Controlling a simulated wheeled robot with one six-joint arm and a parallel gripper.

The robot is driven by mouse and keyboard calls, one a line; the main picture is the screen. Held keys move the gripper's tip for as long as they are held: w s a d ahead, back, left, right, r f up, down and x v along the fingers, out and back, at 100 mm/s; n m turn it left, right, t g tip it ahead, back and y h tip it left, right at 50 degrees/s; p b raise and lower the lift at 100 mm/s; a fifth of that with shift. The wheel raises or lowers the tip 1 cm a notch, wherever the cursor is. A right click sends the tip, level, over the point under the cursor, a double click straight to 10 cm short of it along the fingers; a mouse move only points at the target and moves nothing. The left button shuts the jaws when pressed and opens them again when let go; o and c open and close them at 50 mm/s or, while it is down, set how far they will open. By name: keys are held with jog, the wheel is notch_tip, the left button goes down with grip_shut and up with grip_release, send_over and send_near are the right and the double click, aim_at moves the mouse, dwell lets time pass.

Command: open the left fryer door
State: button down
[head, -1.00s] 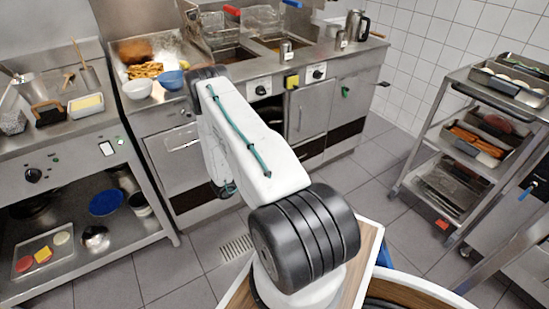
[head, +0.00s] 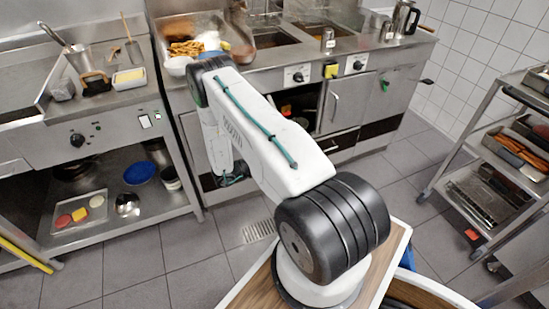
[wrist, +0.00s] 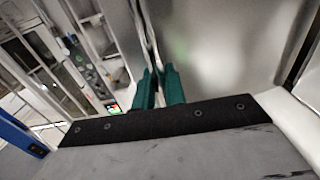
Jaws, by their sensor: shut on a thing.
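The left fryer's front is mostly behind my arm in the head view. A dark opening (head: 300,99) with some objects inside shows just right of the arm, so the left door appears at least partly open; I cannot tell how far. In the wrist view, a smooth metal panel (wrist: 215,45), apparently that door, fills the upper right. A thin upright bar (wrist: 148,35), apparently its handle, runs down between the teal fingertips. My gripper (wrist: 158,80) is shut on it.
The right fryer door (head: 344,102) is shut, with an upright handle. A steel counter with a lower shelf (head: 95,215) stands at the left. A trolley (head: 500,150) stands at the right. Tiled floor (head: 190,265) is clear in front of the counter.

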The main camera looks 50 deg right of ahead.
jog(key=c, duration=1.5)
grip_release()
jog(key=shift+c, duration=0.2)
jog(key=v, duration=0.7)
jog(key=shift+w+a, duration=0.2)
jog(key=shift+a, duration=0.1)
